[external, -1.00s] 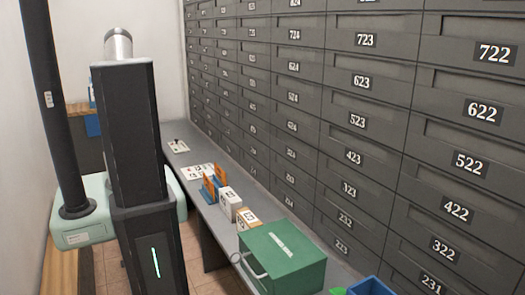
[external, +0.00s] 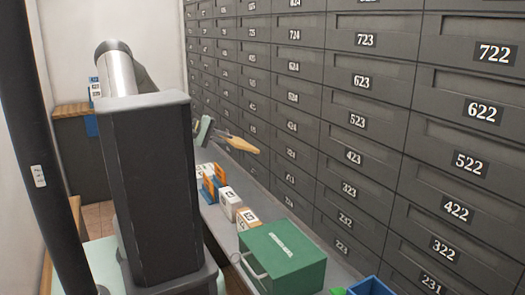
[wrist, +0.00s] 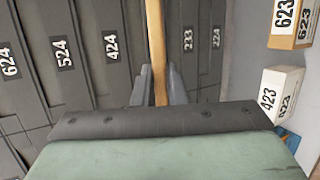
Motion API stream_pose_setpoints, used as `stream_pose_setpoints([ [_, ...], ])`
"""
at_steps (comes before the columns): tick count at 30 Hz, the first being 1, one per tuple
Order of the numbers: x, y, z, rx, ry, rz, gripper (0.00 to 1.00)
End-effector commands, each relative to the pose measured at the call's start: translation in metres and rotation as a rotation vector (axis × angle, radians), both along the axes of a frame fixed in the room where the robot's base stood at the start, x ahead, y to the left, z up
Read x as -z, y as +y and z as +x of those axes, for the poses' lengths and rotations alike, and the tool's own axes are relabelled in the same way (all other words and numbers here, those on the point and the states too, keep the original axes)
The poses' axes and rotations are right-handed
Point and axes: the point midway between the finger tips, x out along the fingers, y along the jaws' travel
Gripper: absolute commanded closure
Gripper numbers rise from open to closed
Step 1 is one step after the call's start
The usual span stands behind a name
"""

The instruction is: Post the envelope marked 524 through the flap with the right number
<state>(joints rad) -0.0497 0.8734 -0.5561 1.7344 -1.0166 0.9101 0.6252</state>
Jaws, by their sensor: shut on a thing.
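My gripper (external: 220,136) is shut on a tan envelope (external: 241,145), held out toward the wall of grey flaps and above the counter. In the wrist view the envelope (wrist: 155,45) shows edge-on as a narrow strip between the dark fingers (wrist: 159,88). Its printed number is not visible. The flap labelled 524 (wrist: 62,51) is left of the envelope in the wrist view, between the 624 and 424 labels. In the external view the 524 flap (external: 292,98) is up and right of the envelope, which looks apart from the wall.
A green box with a handle (external: 283,258) stands on the counter (external: 240,188), near a blue bin (external: 370,287). The flap wall bounds the right side.

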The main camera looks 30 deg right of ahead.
Motion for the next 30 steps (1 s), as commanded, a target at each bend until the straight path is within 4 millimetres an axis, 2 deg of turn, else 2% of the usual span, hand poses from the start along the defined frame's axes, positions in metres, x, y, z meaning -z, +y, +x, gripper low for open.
stream_pose_setpoints([
  [1,-0.021,-0.020,-0.001,0.009,-0.005,-0.082,1.00],
  [3,-0.054,-0.044,-0.004,0.018,-0.007,-0.180,1.00],
  [6,-0.098,-0.070,-0.010,0.030,-0.006,-0.291,1.00],
  [9,-0.134,-0.086,-0.015,0.037,-0.003,-0.366,1.00],
  [12,-0.159,-0.096,-0.019,0.042,-0.001,-0.412,1.00],
  [15,-0.173,-0.100,-0.021,0.043,0.001,-0.435,1.00],
  [18,-0.178,-0.103,-0.022,0.045,0.003,-0.442,1.00],
  [30,-0.178,-0.127,-0.023,0.045,0.004,-0.440,1.00],
])
